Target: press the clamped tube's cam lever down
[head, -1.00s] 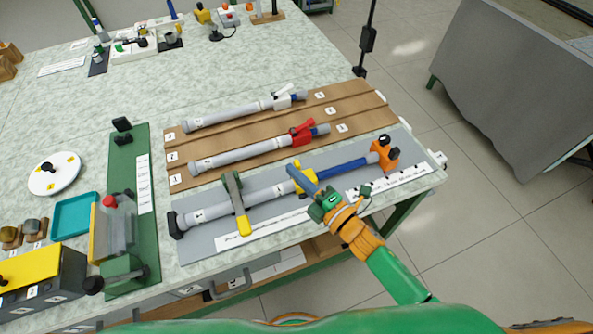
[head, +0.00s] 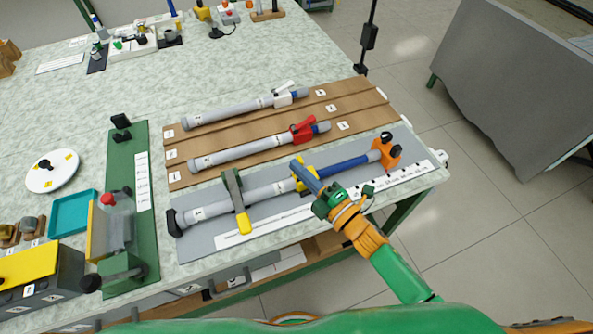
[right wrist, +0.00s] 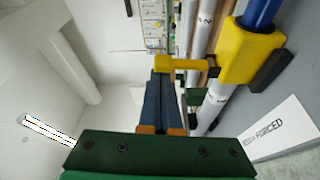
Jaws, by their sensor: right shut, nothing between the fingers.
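The clamped tube (head: 262,193) is grey and lies along a grey base plate, with a blue rod (head: 347,168) in its right end. A yellow cam collar (head: 310,184) sits around this end. In the right wrist view the yellow collar (right wrist: 241,52) shows its cam lever (right wrist: 185,63) sticking out sideways from it, away from the plate. My right gripper (head: 296,163) is shut and empty, its blue fingers partly hiding the collar in the head view. In the right wrist view its fingertips (right wrist: 166,74) are right at the lever; I cannot tell whether they touch. My left gripper is out of view.
A green clamp with a yellow handle (head: 243,224) spans the tube's left part. An orange stop (head: 388,154) stands at the rod's right end. Two more tubes, with a red lever (head: 303,129) and a white lever (head: 284,91), lie behind on brown boards.

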